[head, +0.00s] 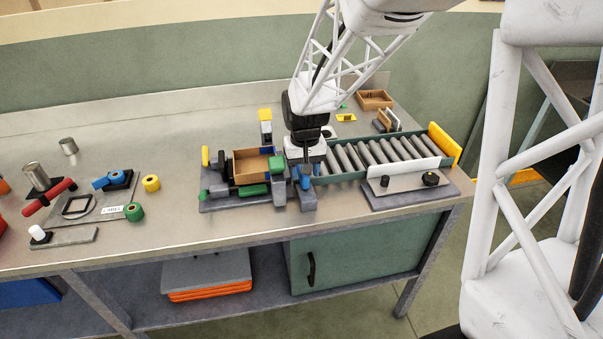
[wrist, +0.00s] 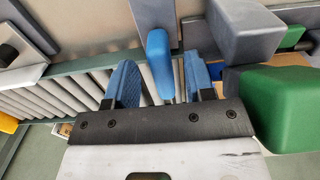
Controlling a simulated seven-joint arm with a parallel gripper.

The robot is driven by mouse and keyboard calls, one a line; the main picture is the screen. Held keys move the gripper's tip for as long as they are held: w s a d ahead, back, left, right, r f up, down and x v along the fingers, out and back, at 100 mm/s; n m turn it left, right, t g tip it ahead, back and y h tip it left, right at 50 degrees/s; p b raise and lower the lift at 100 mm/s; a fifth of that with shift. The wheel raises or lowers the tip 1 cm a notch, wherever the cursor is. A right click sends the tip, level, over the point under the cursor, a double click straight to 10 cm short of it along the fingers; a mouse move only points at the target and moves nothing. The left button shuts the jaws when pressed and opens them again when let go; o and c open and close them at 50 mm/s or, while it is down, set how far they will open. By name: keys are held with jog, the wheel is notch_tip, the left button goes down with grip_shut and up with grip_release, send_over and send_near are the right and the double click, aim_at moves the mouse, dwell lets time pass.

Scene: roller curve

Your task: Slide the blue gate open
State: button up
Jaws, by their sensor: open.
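The blue gate's rounded handle (wrist: 158,62) shows in the wrist view, coming out from a grey block. In the head view a small blue piece that looks like this handle (head: 305,183) is just below my gripper (head: 306,169). My gripper's two blue textured fingers are open, one on each side of the handle in the wrist view, with gaps between. I cannot tell how deep the handle sits between them. A flat blue part (wrist: 232,78), perhaps the gate's panel, shows partly behind the grey and green blocks. The rest of the gate is hidden.
A roller conveyor (head: 372,154) runs right from the gate. Left of it, a wooden box (head: 246,165) sits among green blocks (head: 253,190). Grey posts (head: 278,192) stand close to my gripper. A knobbed grey panel (head: 405,183) lies at the front right.

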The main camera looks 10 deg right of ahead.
jog(key=shift+f, duration=1.7)
grip_shut()
